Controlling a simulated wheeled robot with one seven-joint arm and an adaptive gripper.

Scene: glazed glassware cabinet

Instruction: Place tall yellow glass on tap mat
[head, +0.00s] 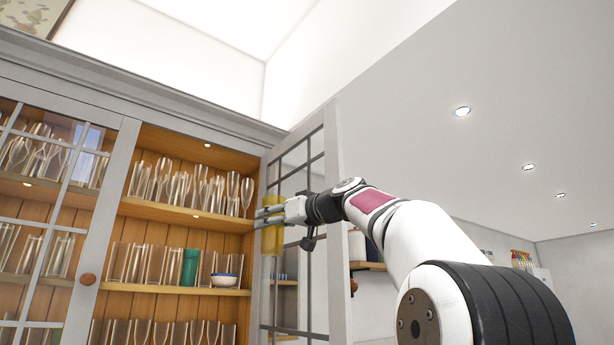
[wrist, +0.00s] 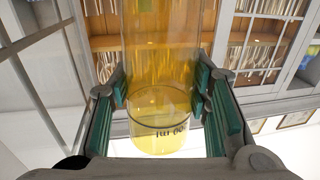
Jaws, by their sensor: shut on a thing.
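The tall yellow glass (head: 270,238) is in my gripper (head: 268,215), beside the open cabinet door in the head view. In the wrist view the yellow glass (wrist: 160,75) stands between the two green-padded fingers of my gripper (wrist: 160,92), with dark lettering near its end. The fingers are shut on its sides. The glass looks upright in the head view, in front of the cabinet's right edge. The tap mat is not in view.
The open glazed door (head: 335,230) stands close beside my gripper and arm. Cabinet shelves (head: 190,218) hold many clear glasses, a green glass (head: 190,267) and a blue-white bowl (head: 223,280). The left glazed door (head: 45,200) is shut.

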